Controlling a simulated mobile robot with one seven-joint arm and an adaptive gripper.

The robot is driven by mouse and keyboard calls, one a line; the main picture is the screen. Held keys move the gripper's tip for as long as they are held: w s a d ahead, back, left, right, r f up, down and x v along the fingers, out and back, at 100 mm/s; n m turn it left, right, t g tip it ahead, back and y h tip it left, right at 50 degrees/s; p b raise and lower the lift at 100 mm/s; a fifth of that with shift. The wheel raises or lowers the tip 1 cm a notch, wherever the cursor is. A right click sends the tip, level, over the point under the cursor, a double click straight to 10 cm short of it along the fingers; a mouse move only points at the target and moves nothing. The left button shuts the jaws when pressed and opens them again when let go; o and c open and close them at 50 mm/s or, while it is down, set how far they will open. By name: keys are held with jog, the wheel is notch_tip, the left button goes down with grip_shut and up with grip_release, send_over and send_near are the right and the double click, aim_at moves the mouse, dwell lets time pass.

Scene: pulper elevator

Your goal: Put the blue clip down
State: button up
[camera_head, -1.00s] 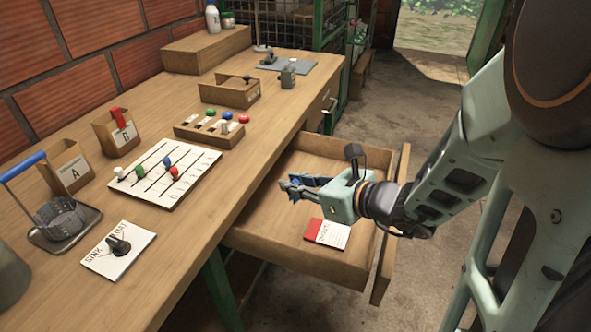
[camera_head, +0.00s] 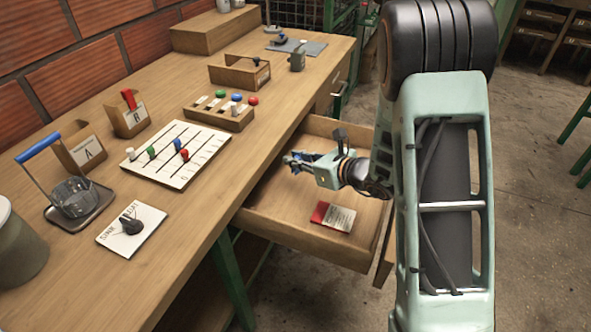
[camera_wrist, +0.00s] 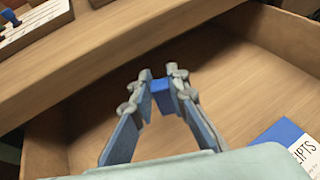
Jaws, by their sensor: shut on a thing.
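My gripper (camera_head: 292,160) is over the open drawer (camera_head: 290,215), near the desk's front edge. In the wrist view my gripper (camera_wrist: 160,85) has its fingertips close around a small blue block-like piece, the blue clip (camera_wrist: 161,97). The clip is held above the drawer's wooden floor; I cannot tell the exact height. In the head view the clip is too small to separate from the bluish fingers.
A card (camera_head: 333,216) with a red end lies on the drawer floor; a lettered card (camera_wrist: 290,145) in the wrist view has a blue end. The desk (camera_head: 190,225) holds a bead board (camera_head: 178,152), a peg rack (camera_head: 220,112) and labelled boxes. The drawer's middle floor is clear.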

aim_at(299, 170)
jog(key=shift+w+f, duration=0.3)
jog(key=shift+f, duration=0.15)
jog(key=shift+w+f+b, duration=0.2)
jog(key=shift+f+b, duration=0.3)
jog(key=shift+f, duration=1.1)
jog(key=shift+f, duration=0.2)
jog(key=o, duration=0.8)
jog(key=shift+r, duration=0.2)
jog(key=shift+s+d+r, duration=0.15)
jog(key=shift+s+d, duration=0.05)
jog(key=p+v, duration=0.2)
jog(key=v, duration=0.9)
jog(key=shift+s+d, duration=0.1)
jog(key=shift+s, duration=0.1)
